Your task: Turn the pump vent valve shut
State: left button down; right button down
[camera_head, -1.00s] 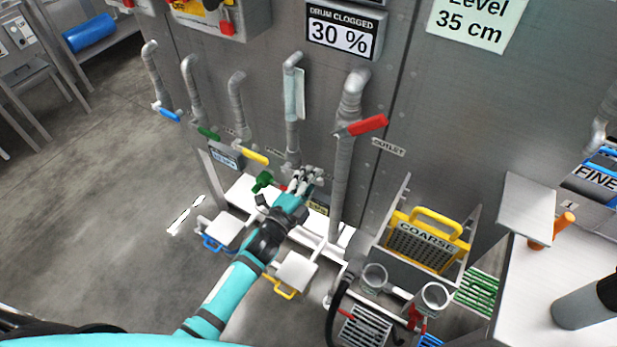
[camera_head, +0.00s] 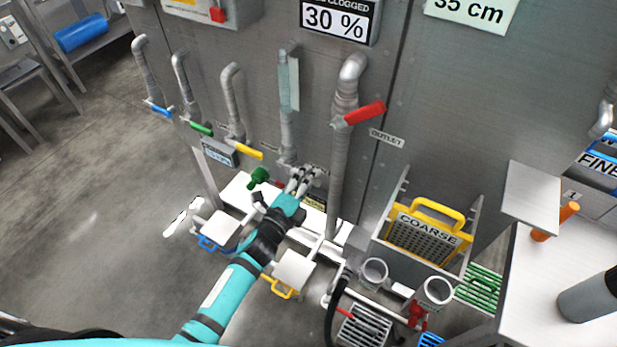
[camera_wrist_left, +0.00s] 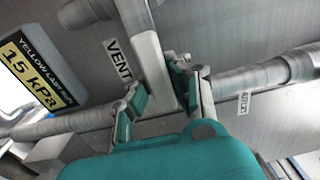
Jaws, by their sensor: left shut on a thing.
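My left gripper (camera_head: 303,180) reaches in low at the wall, beside the lower end of the middle grey pipe (camera_head: 287,125). In the left wrist view its teal-padded fingers (camera_wrist_left: 158,92) are on either side of a pale grey flat lever, the vent valve handle (camera_wrist_left: 150,62). The gripper is shut on this handle. A "VENT" label (camera_wrist_left: 117,60) is on the wall right beside the handle. In the head view the handle is hard to make out behind the fingers. My right gripper is not in view.
The outlet pipe with a red lever (camera_head: 365,112) stands just right of the gripper. A green knob (camera_head: 258,177) is close on its left. Blue, green and yellow levers (camera_head: 248,150) line the left pipes. A yellow-handled coarse screen (camera_head: 424,230) stands at the right.

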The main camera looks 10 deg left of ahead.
pick_arm(q)
jog(key=c, duration=1.2)
grip_release()
jog(key=shift+o, duration=0.2)
jog(key=v, duration=1.2)
jog(key=shift+f, duration=0.1)
jog(key=s+a+f+n+g+y, duration=0.1)
jog(key=s+a+f+n+g, duration=0.15)
jog(key=f, duration=0.65)
jog(key=s+a+f+n+g+y, duration=0.15)
jog(key=s+f+n, duration=0.25)
jog(key=f, duration=0.5)
jog(key=s+a+f+n+g+y, duration=0.1)
jog(key=s+f+n+g+y, duration=0.2)
jog(key=f, duration=0.6)
jog(key=s+a+f+n+g, duration=0.1)
jog(key=s+f+n+g, duration=0.2)
jog(key=s+f, duration=0.3)
jog(key=s+a+f+n+g, duration=0.2)
jog(key=s+f+n+g, duration=0.1)
jog(key=s, duration=0.9)
jog(key=s+a+f+n+g, duration=0.2)
jog(key=s+f+n+g, duration=0.1)
jog(key=s+f, duration=0.5)
jog(key=shift+s+f+n+y, duration=0.3)
jog(key=shift+s+n+y, duration=0.05)
jog(key=shift+s+n, duration=0.3)
